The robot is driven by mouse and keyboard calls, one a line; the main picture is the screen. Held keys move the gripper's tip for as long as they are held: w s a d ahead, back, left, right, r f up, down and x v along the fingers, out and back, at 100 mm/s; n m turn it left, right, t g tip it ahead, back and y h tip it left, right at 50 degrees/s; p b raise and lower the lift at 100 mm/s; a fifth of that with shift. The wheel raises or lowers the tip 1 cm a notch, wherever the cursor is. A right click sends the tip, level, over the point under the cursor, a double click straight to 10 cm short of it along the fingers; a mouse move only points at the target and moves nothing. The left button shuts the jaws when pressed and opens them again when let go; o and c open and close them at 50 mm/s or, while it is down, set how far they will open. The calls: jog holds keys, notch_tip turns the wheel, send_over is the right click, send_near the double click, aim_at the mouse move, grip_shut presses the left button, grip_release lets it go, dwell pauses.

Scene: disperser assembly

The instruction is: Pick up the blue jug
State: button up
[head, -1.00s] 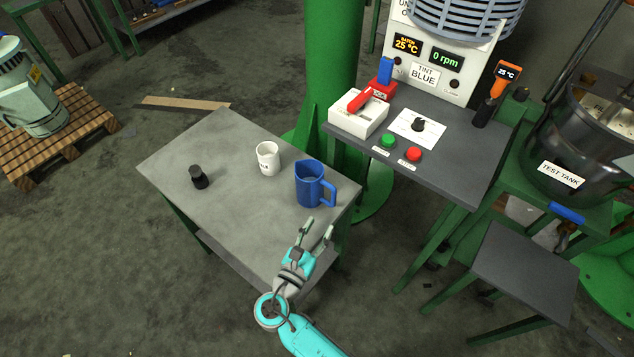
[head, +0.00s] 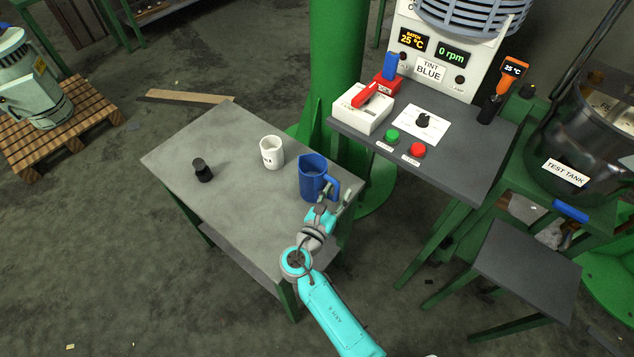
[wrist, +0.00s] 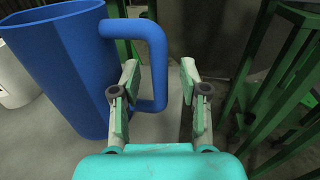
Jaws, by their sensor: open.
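The blue jug (head: 311,176) stands upright on the grey table, near its right corner. In the wrist view the jug (wrist: 62,65) fills the left side, and its handle (wrist: 158,65) points right. My gripper (head: 336,195) is open and empty at the handle side of the jug. I cannot tell whether the left finger touches the handle.
A white cup (head: 272,153) and a small black object (head: 202,170) stand on the grey table (head: 225,205), left of the jug. A green column (head: 337,90) rises behind. A dark control bench (head: 455,170) with buttons stands to the right. The table's front left is clear.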

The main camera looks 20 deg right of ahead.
jog(key=shift+c, duration=0.2)
grip_shut()
jog(key=shift+r, duration=0.15)
